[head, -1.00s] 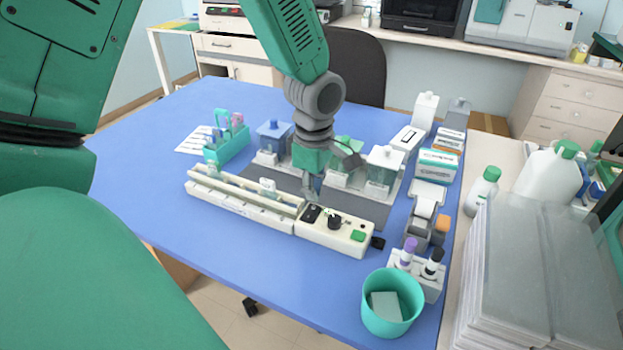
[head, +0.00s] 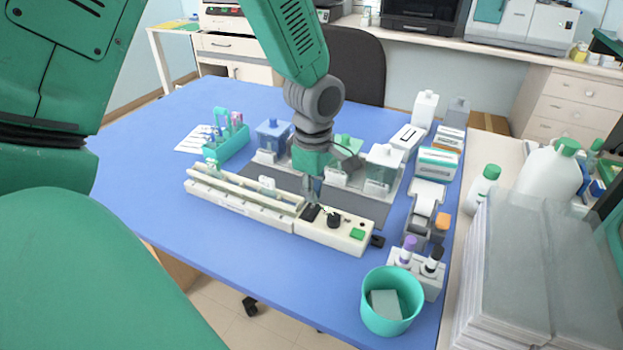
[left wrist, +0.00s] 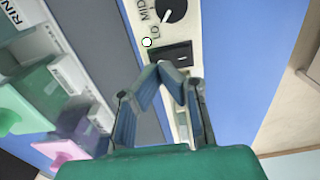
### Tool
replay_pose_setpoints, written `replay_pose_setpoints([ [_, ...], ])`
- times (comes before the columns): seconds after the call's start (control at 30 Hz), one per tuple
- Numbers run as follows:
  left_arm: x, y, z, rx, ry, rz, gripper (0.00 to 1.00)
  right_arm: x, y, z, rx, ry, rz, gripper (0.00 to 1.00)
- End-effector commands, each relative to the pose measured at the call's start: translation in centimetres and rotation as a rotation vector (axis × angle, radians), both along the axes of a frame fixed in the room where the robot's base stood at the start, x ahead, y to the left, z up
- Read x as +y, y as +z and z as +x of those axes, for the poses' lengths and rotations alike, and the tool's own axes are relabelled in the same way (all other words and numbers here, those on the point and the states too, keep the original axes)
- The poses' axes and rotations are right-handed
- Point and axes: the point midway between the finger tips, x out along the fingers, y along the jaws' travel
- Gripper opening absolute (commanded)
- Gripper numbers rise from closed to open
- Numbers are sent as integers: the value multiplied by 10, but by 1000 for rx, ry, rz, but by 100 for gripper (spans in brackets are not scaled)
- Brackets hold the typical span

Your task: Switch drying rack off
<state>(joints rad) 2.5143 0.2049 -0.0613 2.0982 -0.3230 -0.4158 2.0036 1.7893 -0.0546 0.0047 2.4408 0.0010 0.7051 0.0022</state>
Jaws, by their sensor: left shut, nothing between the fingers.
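The drying rack (head: 240,205) is a long cream-white unit lying on the blue table. Its control panel (head: 345,238) at the right end has a black rocker switch (head: 310,213), a black knob (head: 334,220) and a green button (head: 357,234). My left gripper (head: 315,203) is shut and empty, pointing down at the rocker switch. In the left wrist view, the gripper's fingertips (left wrist: 165,68) meet just below the rocker switch (left wrist: 176,55), with the knob (left wrist: 171,9) beyond. I cannot tell whether the tips touch the switch. My right gripper is not in view.
Staining jars (head: 382,170) stand behind the rack, close to my left arm. A teal tube rack (head: 228,142) is at the left. A teal cup (head: 391,312) and a small bottle holder (head: 427,282) stand at the front right. The table's front left is clear.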

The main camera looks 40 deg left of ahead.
Motion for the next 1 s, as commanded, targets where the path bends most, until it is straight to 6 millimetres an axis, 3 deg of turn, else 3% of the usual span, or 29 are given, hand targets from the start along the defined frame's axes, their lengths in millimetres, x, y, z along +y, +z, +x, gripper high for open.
replay_pose_setpoints([
  [1.0, 0, -16, 0, -1, 1, 0, 0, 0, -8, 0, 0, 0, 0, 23],
])
